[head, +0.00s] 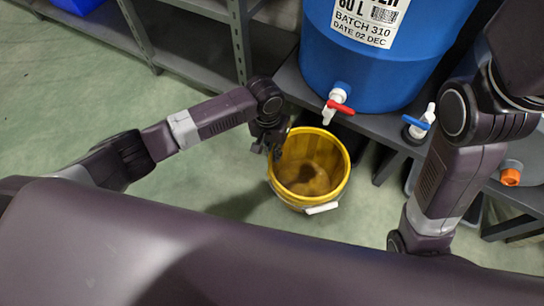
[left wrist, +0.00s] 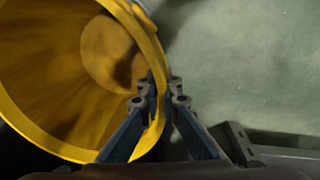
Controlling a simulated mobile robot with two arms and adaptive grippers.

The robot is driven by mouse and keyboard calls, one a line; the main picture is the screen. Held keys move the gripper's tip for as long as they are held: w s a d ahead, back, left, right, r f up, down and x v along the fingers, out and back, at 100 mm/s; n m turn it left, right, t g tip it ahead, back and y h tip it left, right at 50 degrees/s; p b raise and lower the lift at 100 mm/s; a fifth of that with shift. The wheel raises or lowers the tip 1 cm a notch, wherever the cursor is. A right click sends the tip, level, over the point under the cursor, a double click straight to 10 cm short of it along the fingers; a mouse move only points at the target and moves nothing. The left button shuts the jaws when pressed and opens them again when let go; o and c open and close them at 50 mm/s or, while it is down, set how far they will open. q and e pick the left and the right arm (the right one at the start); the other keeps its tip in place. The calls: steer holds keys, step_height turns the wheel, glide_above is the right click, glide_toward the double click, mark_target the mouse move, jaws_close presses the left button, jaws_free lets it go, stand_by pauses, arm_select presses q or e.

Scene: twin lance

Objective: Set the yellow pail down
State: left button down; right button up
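The yellow pail (head: 328,156) is upright or nearly so below the tap of the blue barrel in the head view, with its open mouth up and a white handle grip at its front rim. It fills the upper left of the left wrist view (left wrist: 50,95). My left gripper (head: 277,150) is at the pail's left rim. In the left wrist view its two fingers (left wrist: 161,105) lie on either side of the pail's wall, shut on it. I cannot tell whether the pail's base touches the floor. My right gripper is out of view.
A blue barrel (head: 375,60) with a red-handled tap (head: 338,106) stands on a grey shelf. A blue-handled tap (head: 418,123) is to its right. A container with an orange cap (head: 510,177) is at the far right. Green floor (head: 225,170) is open left of the pail.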

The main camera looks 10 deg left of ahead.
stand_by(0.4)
arm_select(q)
steer(key=c, duration=2.5)
jaws_free()
steer(key=shift+f, duration=0.15)
steer(key=shift+c, duration=0.2)
steer(key=o, duration=0.4)
